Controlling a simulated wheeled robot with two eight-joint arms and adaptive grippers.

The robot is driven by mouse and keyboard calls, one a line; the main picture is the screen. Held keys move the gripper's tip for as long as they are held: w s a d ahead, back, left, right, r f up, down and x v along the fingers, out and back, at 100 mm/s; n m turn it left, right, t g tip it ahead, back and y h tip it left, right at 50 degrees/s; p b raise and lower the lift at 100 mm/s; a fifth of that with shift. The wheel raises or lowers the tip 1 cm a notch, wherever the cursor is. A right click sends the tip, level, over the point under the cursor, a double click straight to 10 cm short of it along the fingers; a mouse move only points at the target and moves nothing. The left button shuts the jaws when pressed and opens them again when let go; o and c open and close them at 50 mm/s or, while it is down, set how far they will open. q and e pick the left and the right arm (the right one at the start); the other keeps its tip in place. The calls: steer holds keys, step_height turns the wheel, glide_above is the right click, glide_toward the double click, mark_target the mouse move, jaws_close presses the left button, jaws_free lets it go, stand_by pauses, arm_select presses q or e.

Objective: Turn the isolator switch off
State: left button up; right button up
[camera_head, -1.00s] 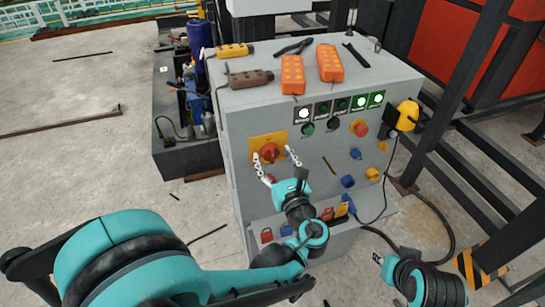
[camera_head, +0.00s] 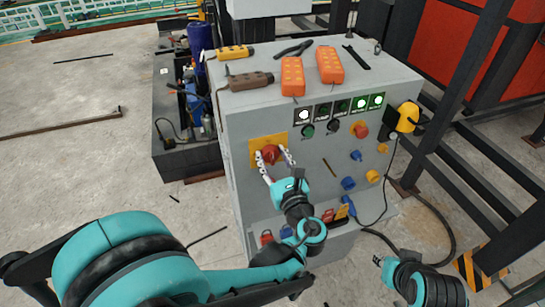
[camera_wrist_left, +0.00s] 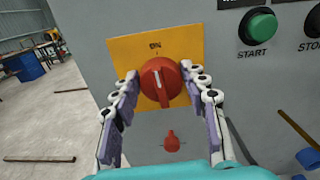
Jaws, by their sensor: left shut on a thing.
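The isolator switch is a red rotary knob (camera_head: 270,153) on a yellow plate (camera_head: 256,144) on the grey cabinet's front. In the left wrist view the red knob (camera_wrist_left: 160,84) has its white mark pointing nearly straight up, towards small lettering at the plate's top that is too blurred to read surely. My left gripper (camera_head: 274,160) is shut on the knob, one finger on each side; its fingers also show in the left wrist view (camera_wrist_left: 162,82). My right gripper (camera_head: 380,260) is low at the right, away from the cabinet, too small to read.
The cabinet (camera_head: 236,190) has lit indicators, a green START button (camera_wrist_left: 258,27), a red button (camera_head: 361,131) and blue sockets (camera_head: 348,184). Orange pendants (camera_head: 292,76) and tools lie on top. A small red part (camera_wrist_left: 171,140) sits below the knob. Dark steel beams stand at right.

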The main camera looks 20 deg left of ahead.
arm_select(q)
steer(key=n, duration=0.4)
steer(key=shift+a+n, duration=0.1)
steer(key=shift+n, duration=0.3)
steer(key=n, duration=0.4)
steer(key=shift+s+f+b, duration=0.1)
steer(key=shift+b, duration=0.25)
steer(key=n, duration=0.5)
steer(key=shift+a+f, duration=0.1)
steer(key=shift+n+b, duration=0.3)
steer(key=shift+n, duration=1.5)
steer(key=o, duration=1.1)
steer(key=shift+o, duration=0.2)
